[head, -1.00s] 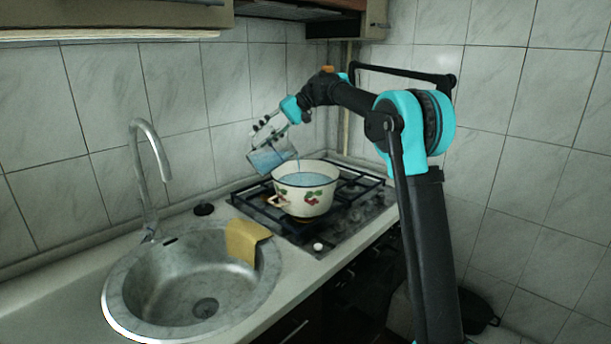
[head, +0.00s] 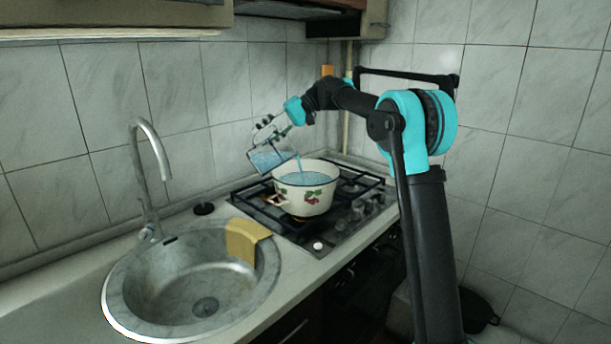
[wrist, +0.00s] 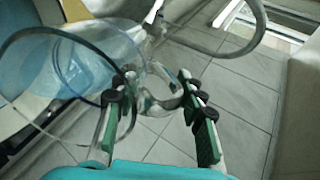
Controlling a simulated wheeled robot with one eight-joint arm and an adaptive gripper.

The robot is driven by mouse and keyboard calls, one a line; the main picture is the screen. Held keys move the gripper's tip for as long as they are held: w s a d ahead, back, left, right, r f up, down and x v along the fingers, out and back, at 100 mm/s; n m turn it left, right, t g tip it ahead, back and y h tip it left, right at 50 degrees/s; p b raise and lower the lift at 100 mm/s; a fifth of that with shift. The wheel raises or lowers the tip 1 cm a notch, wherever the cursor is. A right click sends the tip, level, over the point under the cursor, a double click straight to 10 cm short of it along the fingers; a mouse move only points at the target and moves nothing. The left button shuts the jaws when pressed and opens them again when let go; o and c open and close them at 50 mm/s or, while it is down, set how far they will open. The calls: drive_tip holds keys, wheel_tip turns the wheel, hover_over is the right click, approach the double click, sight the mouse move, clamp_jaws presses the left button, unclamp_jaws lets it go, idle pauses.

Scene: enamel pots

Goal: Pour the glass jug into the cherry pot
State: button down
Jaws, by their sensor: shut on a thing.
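The cherry pot (head: 305,198) is cream enamel with a dark rim and a cherry print. It stands upright on the hob and holds blue liquid. The clear glass jug (head: 262,160) is tilted steeply toward the pot, its lip above the pot's left rim. A blue stream (head: 300,168) runs from the lip into the pot, and blue liquid remains in the jug. My gripper (head: 270,130) is shut on the jug, above the pot's left side. In the wrist view, my gripper (wrist: 158,98) has its two fingers around the glass handle. The jug's clear wall (wrist: 105,45) shows at left.
The black hob grate (head: 255,207) surrounds the pot. A round steel sink (head: 190,270) with a yellow cloth (head: 243,238) over its rim and a tall faucet (head: 150,150) is at left. The tiled wall is close behind the jug.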

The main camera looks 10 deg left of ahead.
drive_tip(key=shift+w+d+r+g+y+p, duration=0.3)
drive_tip(key=shift+d+r+y, duration=0.15)
drive_tip(key=shift+d+y, duration=0.1)
drive_tip(key=shift+w+d+r+g+y+p, duration=0.2)
drive_tip(key=shift+d+r+y+p, duration=0.1)
drive_tip(key=shift+d+r+y, duration=0.2)
idle(2.8)
